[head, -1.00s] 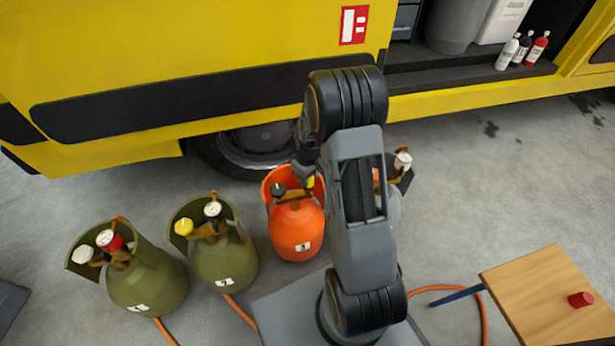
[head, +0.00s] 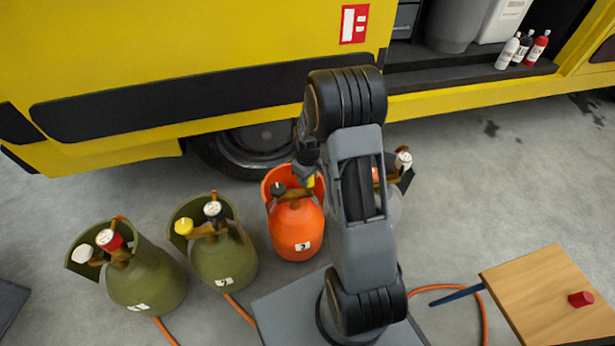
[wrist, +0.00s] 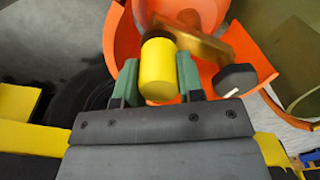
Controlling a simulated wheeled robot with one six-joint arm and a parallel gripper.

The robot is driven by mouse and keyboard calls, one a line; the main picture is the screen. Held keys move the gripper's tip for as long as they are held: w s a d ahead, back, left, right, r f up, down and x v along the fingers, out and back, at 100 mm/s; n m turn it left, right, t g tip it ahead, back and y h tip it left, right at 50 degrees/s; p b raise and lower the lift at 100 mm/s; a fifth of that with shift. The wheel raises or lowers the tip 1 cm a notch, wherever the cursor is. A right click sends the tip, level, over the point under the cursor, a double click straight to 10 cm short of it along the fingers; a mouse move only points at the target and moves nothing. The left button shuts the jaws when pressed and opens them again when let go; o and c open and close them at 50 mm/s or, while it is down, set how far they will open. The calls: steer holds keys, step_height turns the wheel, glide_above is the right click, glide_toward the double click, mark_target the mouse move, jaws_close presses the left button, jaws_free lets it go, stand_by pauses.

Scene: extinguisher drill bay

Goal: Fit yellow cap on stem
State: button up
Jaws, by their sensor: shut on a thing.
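The yellow cap (wrist: 158,70) sits between the green fingers of my gripper (wrist: 158,82) in the wrist view, which are shut on it. In the head view the cap (head: 310,181) is a small yellow patch at the top of the orange cylinder (head: 297,232). My gripper (head: 307,172) is there too, partly hidden by my arm. The cap's far end is against or just in front of a dark part beside the brass valve (wrist: 200,38). The stem is hidden, so I cannot tell whether the cap is around it or only near it.
A black knob (wrist: 235,80) on the orange cylinder is close right of my gripper. The orange collar surrounds the valve. Two olive cylinders (head: 225,262) (head: 147,285) stand left, a grey one (head: 393,205) right, partly behind my arm. The yellow truck (head: 200,60) is behind.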

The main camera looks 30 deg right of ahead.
steer(key=shift+f+b, duration=0.3)
steer(key=shift+f, duration=0.2)
steer(key=o, duration=1)
steer(key=shift+r, duration=0.1)
steer(key=s+a+r+m+t+p, duration=0.15)
steer(key=r+p, duration=0.45)
steer(key=r, duration=0.6)
steer(key=s+a+r+p, duration=0.2)
steer(key=r+p, duration=0.4)
steer(key=r, duration=0.6)
steer(key=s+a+r+p, duration=0.15)
steer(key=r+p, duration=0.45)
steer(key=r, duration=0.6)
steer(key=s+a+r+m+p, duration=0.1)
steer(key=s+r+p, duration=0.2)
steer(key=r, duration=0.3)
steer(key=s+a+r+m+t+p, duration=0.1)
steer(key=s+a+r+p, duration=0.1)
steer(key=s+r+p, duration=0.2)
steer(key=s+a+r+m+t+p, duration=0.1)
steer(key=s+r+p, duration=0.3)
steer(key=r+p, duration=0.2)
steer(key=shift+a+r+p, duration=0.2)
steer(key=shift+r, duration=0.3)
steer(key=shift+a+r+p, duration=0.15)
steer(key=shift+a+r, duration=0.05)
steer(key=shift+r, duration=0.25)
